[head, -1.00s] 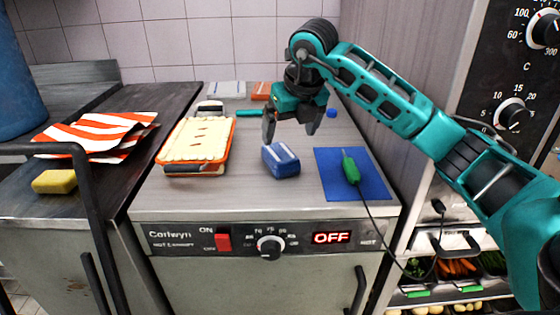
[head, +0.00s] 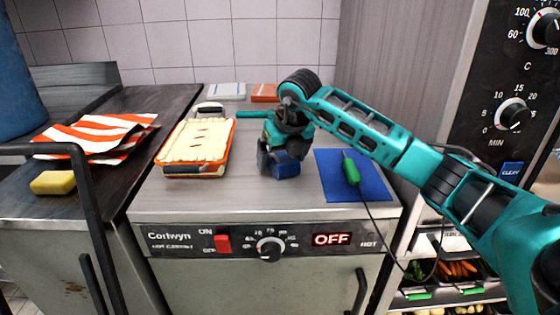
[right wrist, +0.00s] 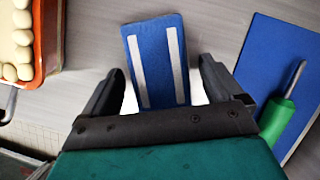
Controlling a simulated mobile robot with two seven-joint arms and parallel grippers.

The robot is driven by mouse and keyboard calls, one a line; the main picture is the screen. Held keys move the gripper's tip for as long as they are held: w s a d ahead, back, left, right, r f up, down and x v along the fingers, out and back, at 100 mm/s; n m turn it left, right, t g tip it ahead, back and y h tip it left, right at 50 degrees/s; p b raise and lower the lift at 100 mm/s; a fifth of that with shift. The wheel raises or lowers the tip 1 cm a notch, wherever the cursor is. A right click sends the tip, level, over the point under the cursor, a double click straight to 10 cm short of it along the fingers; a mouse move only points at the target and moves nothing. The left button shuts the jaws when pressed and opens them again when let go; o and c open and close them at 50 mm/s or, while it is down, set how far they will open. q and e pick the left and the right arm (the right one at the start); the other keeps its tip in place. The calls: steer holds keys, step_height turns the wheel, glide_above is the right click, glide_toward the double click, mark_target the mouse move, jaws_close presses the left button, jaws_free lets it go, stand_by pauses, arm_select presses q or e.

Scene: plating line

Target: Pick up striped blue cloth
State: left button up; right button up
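The striped blue cloth (head: 286,168) is a small folded blue block on the steel top of the hot cabinet. In the right wrist view the cloth (right wrist: 157,62) shows two pale stripes and lies between my fingers, with a gap on each side. My right gripper (head: 279,160) is open, low over the cloth, and hides part of it in the head view. Its two dark fingers show in the right wrist view (right wrist: 160,88). My left gripper is not in view.
A blue mat (head: 368,182) with a green-handled probe (head: 350,168) and its cable lies right of the cloth. An orange tray of pale dough (head: 197,142) stands to the left. An orange-striped cloth (head: 97,134) and yellow sponge (head: 54,182) lie farther left.

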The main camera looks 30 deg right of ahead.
mark_target(282, 155)
steer(key=c, duration=1.1)
steer(key=shift+r, duration=0.1)
step_height(282, 155, up, 20)
steer(key=p, duration=0.2)
